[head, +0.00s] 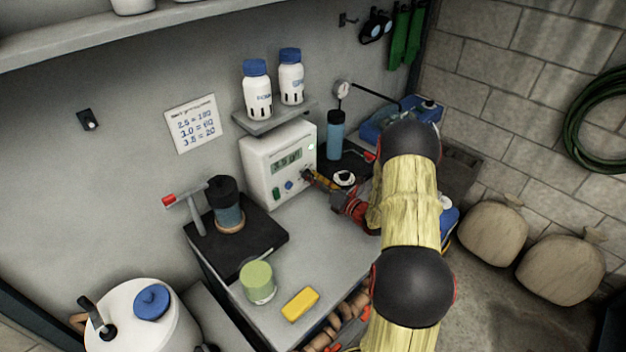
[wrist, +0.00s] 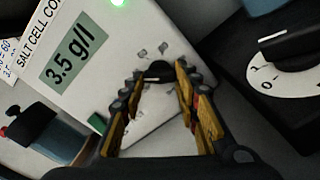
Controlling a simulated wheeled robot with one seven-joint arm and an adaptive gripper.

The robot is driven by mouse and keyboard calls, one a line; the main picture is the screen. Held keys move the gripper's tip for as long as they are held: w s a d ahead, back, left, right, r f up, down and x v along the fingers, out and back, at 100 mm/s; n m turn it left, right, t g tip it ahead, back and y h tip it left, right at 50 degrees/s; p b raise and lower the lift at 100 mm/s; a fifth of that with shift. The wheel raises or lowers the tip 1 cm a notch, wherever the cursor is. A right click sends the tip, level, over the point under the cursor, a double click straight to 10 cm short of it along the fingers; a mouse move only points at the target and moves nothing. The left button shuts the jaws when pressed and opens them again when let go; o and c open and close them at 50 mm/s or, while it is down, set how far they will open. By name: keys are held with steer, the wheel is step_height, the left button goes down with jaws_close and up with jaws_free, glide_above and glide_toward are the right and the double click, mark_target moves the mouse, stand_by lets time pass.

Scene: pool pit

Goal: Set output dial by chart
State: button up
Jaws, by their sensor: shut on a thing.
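The white salt cell controller (head: 262,160) stands against the wall, its display reading 3.5 g/l in the wrist view (wrist: 75,55). Its black output dial (wrist: 158,71) has marks around it, too small to read. My gripper (head: 311,177) reaches the controller's front from the right. In the wrist view my gripper (wrist: 159,77) is shut on the dial, one finger on each side; the fingers partly hide the panel. The chart (head: 193,122) on the wall seems to read 2.5 = 100, 3.0 = 60, 3.5 = 20, though blurred.
Two white bottles (head: 273,80) stand on a small shelf just above the controller. A black base with another white dial (wrist: 286,75) is to its right.

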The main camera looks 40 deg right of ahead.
steer(key=c, duration=0.3)
steer(key=shift+n, duration=0.3)
steer(key=shift+c, duration=0.2)
steer(key=n+b, duration=0.2)
steer(key=n, duration=0.2)
steer(key=shift+d+f+n+b, duration=0.1)
steer(key=shift+f+n+b, duration=0.05)
steer(key=shift+n+b, duration=0.15)
steer(key=n+b, duration=0.2)
steer(key=n, duration=0.2)
steer(key=shift+d+n+b, duration=0.1)
steer(key=shift+n+b, duration=0.2)
steer(key=shift+b, duration=0.05)
steer(key=o, duration=1.2)
steer(key=shift+c, duration=0.2)
steer(key=s, duration=0.4)
steer(key=s+d, duration=0.1)
steer(key=s, duration=0.7)
steer(key=shift+d, duration=0.3)
